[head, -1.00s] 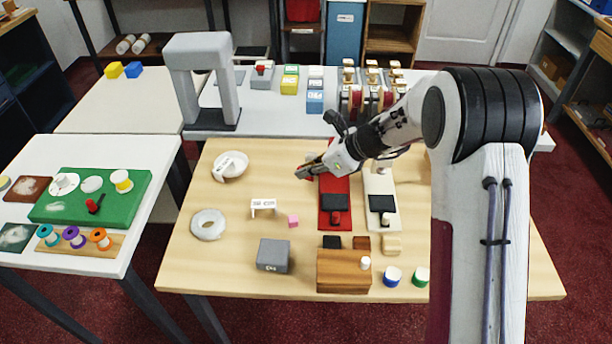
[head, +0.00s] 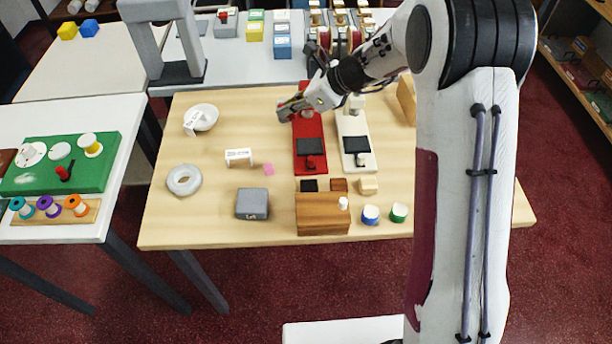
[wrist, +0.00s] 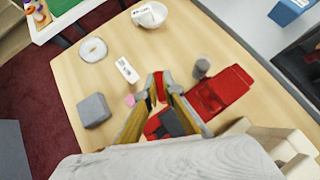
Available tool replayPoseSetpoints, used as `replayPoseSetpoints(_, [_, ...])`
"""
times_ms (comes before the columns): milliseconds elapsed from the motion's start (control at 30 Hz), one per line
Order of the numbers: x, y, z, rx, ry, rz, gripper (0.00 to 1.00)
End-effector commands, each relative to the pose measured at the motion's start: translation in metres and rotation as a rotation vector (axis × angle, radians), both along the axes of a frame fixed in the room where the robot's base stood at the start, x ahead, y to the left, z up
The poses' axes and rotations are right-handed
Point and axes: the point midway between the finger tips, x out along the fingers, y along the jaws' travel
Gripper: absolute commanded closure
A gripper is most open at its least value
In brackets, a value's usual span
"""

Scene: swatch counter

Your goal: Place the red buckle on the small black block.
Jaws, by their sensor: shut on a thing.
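My gripper (wrist: 160,84) is shut on a small red piece, the red buckle (wrist: 160,87), seen between the fingertips in the wrist view. In the head view my gripper (head: 284,112) hangs over the table, at the left side of the red board's far end; the buckle is hard to make out there. The small black block (head: 309,185) lies near the table's front, just behind the wooden box and in front of the red board. I cannot pick it out in the wrist view.
The red board (head: 310,155) with a black pad and the white board (head: 354,128) lie side by side. A wooden box (head: 323,224), brown block (head: 339,185) and pale block (head: 368,185) crowd the black block.

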Motion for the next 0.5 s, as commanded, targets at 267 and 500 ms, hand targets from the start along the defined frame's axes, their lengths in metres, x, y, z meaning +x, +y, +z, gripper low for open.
replayPoseSetpoints(267, [-0.040,-0.033,0.019,0.004,0.012,-0.040,1.00])
replayPoseSetpoints(500, [-0.087,-0.048,0.020,0.004,0.026,-0.035,1.00])
